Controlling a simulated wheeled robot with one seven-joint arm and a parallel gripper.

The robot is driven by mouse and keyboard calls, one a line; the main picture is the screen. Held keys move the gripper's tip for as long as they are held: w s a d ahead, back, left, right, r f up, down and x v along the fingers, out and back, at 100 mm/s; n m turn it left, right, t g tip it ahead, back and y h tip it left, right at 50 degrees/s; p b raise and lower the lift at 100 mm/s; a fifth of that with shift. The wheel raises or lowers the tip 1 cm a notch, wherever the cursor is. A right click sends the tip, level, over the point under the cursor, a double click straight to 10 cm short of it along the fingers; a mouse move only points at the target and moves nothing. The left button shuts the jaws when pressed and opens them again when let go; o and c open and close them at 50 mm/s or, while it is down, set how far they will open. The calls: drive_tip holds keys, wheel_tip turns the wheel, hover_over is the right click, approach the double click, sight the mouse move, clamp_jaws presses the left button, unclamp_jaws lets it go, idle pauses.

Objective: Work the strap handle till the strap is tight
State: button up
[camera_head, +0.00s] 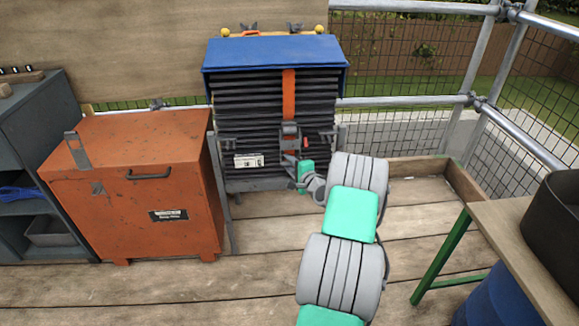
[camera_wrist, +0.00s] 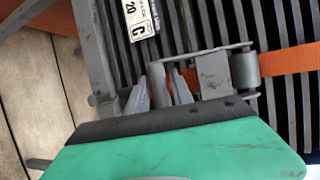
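The orange strap (camera_head: 289,95) runs down the front of a stack of dark slatted tiles (camera_head: 235,128) in the head view. A grey metal ratchet (camera_head: 290,131) with its handle sits on it, low on the stack. In the wrist view the strap (camera_wrist: 290,60) enters the ratchet (camera_wrist: 215,75) from the right. My gripper (camera_head: 294,158) is at the ratchet's lower end. In the wrist view the gripper's two fingers (camera_wrist: 166,82) are at the handle's near end, a narrow gap between them. Whether they are closed on the handle is unclear.
A blue cover (camera_head: 270,53) lies over the stack. A white label (camera_head: 249,160) is on its front. An orange metal box (camera_head: 140,195) stands left. A bench (camera_head: 520,235) with a green leg is right. Scaffold rails and mesh close the back; plank floor is open in front.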

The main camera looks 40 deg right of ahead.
drive_tip(key=shift+c, duration=0.3)
clamp_jaws()
idle(1.1)
